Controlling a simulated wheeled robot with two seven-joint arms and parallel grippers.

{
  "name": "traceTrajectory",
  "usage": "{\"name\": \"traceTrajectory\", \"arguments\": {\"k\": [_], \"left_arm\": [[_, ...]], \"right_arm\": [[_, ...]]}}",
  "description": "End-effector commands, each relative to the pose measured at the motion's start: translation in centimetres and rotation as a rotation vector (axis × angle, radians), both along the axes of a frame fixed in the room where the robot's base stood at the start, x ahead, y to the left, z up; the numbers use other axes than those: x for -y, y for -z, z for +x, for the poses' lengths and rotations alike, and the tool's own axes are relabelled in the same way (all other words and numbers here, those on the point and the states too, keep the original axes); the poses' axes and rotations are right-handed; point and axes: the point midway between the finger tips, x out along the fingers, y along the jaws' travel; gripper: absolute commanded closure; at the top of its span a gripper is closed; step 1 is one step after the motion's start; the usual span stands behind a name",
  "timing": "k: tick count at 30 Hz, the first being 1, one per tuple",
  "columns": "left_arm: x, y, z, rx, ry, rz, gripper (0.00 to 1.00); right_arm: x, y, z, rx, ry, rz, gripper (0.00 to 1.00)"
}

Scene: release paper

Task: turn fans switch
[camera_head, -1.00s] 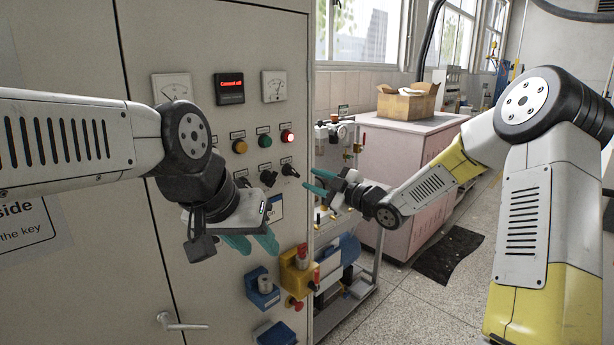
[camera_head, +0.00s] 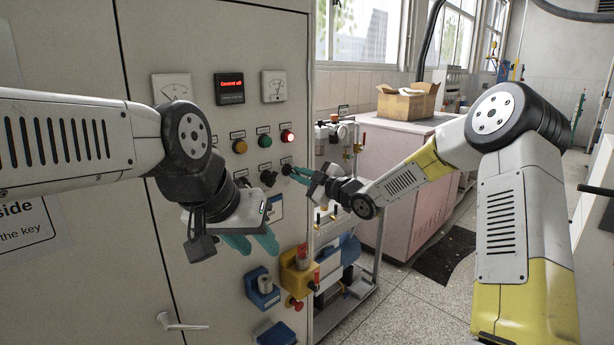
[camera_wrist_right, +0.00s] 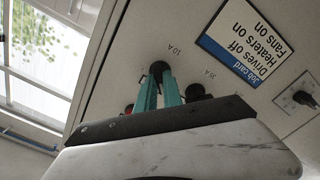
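The control panel (camera_head: 160,60) carries a row of black rotary switches under lit buttons. The middle switch (camera_head: 268,178) is clear of my grippers. The rightmost switch (camera_head: 287,168) is partly covered by the teal fingertips of my right gripper (camera_head: 292,172). In the right wrist view, the right gripper (camera_wrist_right: 159,82) has two teal fingers with a narrow gap, their tips at a black round part; contact is unclear. A selector switch (camera_wrist_right: 303,98) stands at the right there. My left gripper (camera_head: 252,243) is open and empty, low before the panel.
A job card (camera_wrist_right: 247,45) reads "Drives off, Heaters on, Fans on". A display (camera_head: 230,88) shows red text, and the red button (camera_head: 287,136) is lit. Yellow and blue boxes (camera_head: 298,270) project below. A cart and a pink cabinet (camera_head: 395,190) stand right of the panel.

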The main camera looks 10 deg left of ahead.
Motion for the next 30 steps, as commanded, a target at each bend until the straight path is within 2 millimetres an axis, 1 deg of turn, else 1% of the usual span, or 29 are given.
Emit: {"name": "traceTrajectory", "arguments": {"k": [8,14,20,30], "left_arm": [[0.00,0.00,0.00,0.000,0.000,0.000,0.64],[0.00,0.00,0.00,0.000,0.000,0.000,0.64],[0.00,0.00,0.00,0.000,0.000,0.000,0.64],[0.00,0.00,0.00,0.000,0.000,0.000,0.64]], "right_arm": [[0.02,0.03,-0.02,-0.010,0.000,0.008,1.00],[0.05,0.06,0.00,-0.066,0.001,0.051,1.00],[0.02,0.07,-0.02,-0.180,0.000,0.139,1.00],[0.05,0.07,0.00,-0.432,0.001,0.336,1.00]]}}
